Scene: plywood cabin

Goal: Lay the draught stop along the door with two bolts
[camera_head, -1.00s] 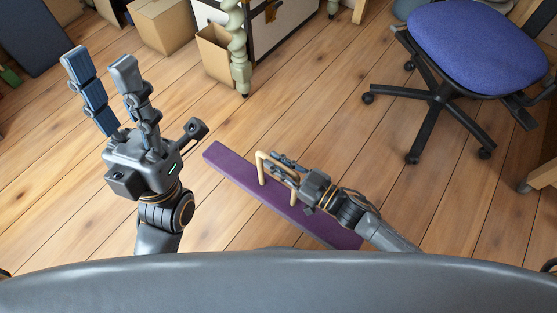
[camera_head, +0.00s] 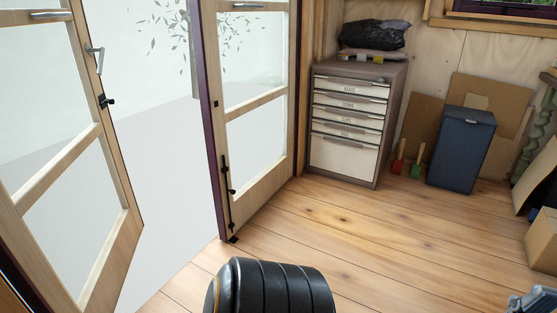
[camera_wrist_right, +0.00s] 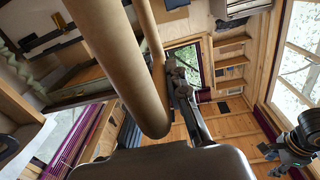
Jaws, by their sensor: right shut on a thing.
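In the head view the glazed door has a left leaf (camera_head: 118,205) and a right leaf (camera_head: 268,200), with a wide gap between them. Black bolt fittings (camera_head: 228,190) sit low on the right leaf's edge. Another black fitting (camera_head: 105,101) is on the left leaf under its handle.
A drawer cabinet (camera_head: 347,120) stands right of the door. A dark blue bin (camera_head: 461,150), small red and green tools (camera_head: 408,160) and a cardboard box (camera_head: 543,238) are further right. The plank floor (camera_head: 350,235) before the door and cabinet is clear.

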